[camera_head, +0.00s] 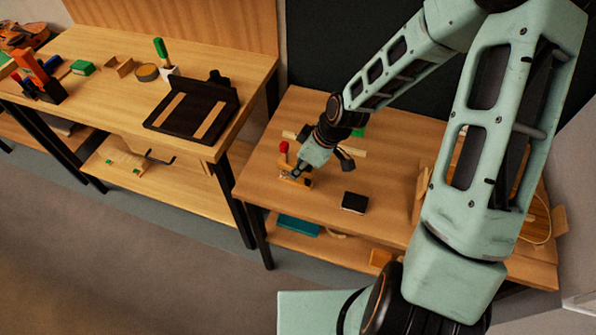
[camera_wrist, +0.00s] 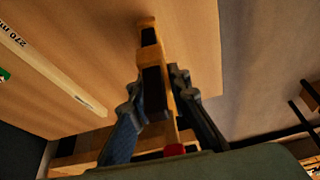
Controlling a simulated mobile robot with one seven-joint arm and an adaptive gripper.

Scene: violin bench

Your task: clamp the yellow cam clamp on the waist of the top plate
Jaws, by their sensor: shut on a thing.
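The yellow cam clamp (camera_wrist: 168,98) is between the two fingers of my gripper (camera_wrist: 158,92) in the wrist view. It is a narrow orange-yellow bar with dark pads. A red part (camera_wrist: 175,150) shows close to the palm. In the head view my gripper (camera_head: 300,176) is low over the right bench, with the yellow clamp (camera_head: 291,180) at its tip and a red knob (camera_head: 283,147) beside it. I cannot tell whether the clamp touches the bench. I cannot make out the top plate for certain; a violin body (camera_head: 25,36) is at the far left.
The right bench (camera_head: 385,195) holds a black block (camera_head: 355,202) and a pale rule, marked in the wrist view (camera_wrist: 45,62). The left bench (camera_head: 110,75) holds a black cradle with two wooden strips (camera_head: 192,112), a green-handled tool (camera_head: 161,50) and orange clamps (camera_head: 32,70). A gap separates the benches.

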